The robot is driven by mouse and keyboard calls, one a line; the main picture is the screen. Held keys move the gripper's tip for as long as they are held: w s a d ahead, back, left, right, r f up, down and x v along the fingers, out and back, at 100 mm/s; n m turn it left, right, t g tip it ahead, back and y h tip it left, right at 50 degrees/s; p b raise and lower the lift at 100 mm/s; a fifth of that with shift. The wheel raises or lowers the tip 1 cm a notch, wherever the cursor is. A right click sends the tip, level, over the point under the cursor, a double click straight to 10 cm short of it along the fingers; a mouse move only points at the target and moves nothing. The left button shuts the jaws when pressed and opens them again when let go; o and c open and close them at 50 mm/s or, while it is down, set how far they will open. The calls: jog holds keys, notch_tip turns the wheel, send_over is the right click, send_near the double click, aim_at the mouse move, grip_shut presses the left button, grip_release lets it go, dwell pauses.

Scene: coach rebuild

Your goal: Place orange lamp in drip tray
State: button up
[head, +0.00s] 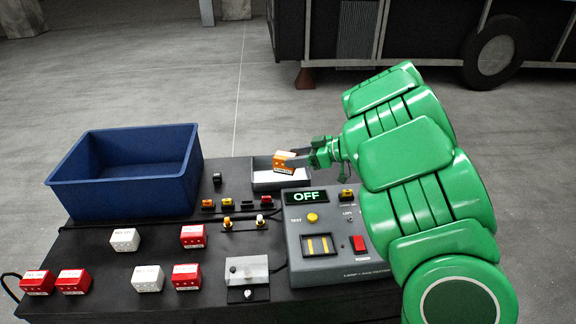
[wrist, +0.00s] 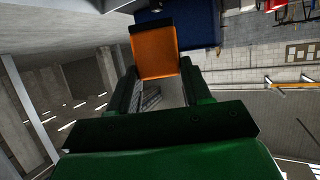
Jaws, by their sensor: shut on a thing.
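An orange lamp (head: 283,162) with a pale label is held by my gripper (head: 298,160) in the head view. The orange lamp also shows in the wrist view (wrist: 155,52), between the two fingers of my gripper (wrist: 157,75). The drip tray (head: 263,184), a shallow grey tray with a pale inside, sits at the back edge of the black table. In the head view the lamp overlaps the tray's right part and seems to be above it. I cannot tell the exact gap.
A blue bin (head: 120,190) stands at the back left. A grey tester box (head: 325,240) reading OFF stands right of centre, in front of the tray. Several red and white blocks, such as a white one (head: 125,240), lie at the front left. Small coloured lamps (head: 228,204) sit mid-table.

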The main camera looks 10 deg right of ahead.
jog(key=shift+w+a+f, duration=0.15)
jog(key=shift+w+f, duration=1.3)
jog(key=shift+w, duration=0.45)
jog(key=shift+w+a+f, duration=0.15)
jog(key=shift+w+f, duration=1.3)
jog(key=shift+w, duration=0.45)
jog(key=shift+w+a+f, duration=0.15)
jog(key=shift+w+f, duration=1.3)
jog(key=shift+w, duration=0.45)
jog(key=shift+f, duration=1.55)
jog(key=shift+f, duration=0.1)
jog(key=o, duration=1.1)
jog(key=shift+o, duration=0.2)
